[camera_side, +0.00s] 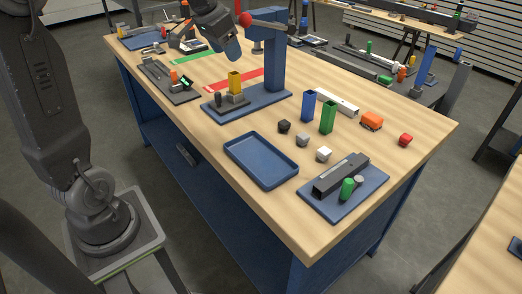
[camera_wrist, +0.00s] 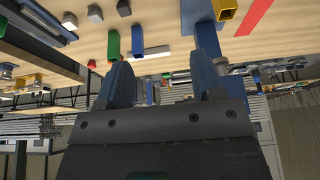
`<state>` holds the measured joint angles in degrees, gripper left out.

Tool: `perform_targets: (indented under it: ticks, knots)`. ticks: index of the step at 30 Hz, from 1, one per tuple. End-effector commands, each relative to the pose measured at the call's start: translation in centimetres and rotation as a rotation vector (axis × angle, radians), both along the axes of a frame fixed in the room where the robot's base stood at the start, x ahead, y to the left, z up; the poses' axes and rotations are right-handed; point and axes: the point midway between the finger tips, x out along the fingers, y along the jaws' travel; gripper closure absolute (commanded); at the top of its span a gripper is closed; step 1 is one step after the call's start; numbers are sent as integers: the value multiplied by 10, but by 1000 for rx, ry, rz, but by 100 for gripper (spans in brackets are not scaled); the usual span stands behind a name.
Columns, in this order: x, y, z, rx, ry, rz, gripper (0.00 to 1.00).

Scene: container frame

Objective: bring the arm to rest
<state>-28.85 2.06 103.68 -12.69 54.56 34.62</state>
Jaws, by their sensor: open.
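My gripper (camera_side: 229,48) hangs in the air above the far half of the wooden workbench (camera_side: 210,133), to the left of the blue column (camera_side: 274,62). Its blue fingers point down in the side view. In the wrist view my gripper (camera_wrist: 164,62) has its two fingers wide apart, with nothing held between them. The bench, seen upside down along the top of the wrist view, lies beyond the fingertips. My gripper appears clear of the bench top; its exact gap to the column is hard to tell.
A red ball-tipped lever (camera_side: 246,19) sticks out from the column top, close right of my gripper. A yellow square tube (camera_side: 235,82) stands on the column's base. Blue (camera_side: 308,106) and green (camera_side: 328,117) tubes, several small cubes and an empty blue tray (camera_side: 261,160) stand nearer.

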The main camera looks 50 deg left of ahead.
Motion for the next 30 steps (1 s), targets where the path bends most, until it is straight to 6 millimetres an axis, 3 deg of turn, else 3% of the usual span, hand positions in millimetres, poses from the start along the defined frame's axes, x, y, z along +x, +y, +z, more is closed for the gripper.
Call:
perform_targets:
  ticks: [1,6,12,18,30]
  knots:
    - [-16,-30,6,6,-8,-12,39]
    - [-78,-106,7,11,-30,-12,39]
    - [-152,-161,-13,5,-67,-10,39]
    - [-193,-179,-34,-7,-92,-4,39]
    - [-200,-182,-39,-10,-95,2,39]
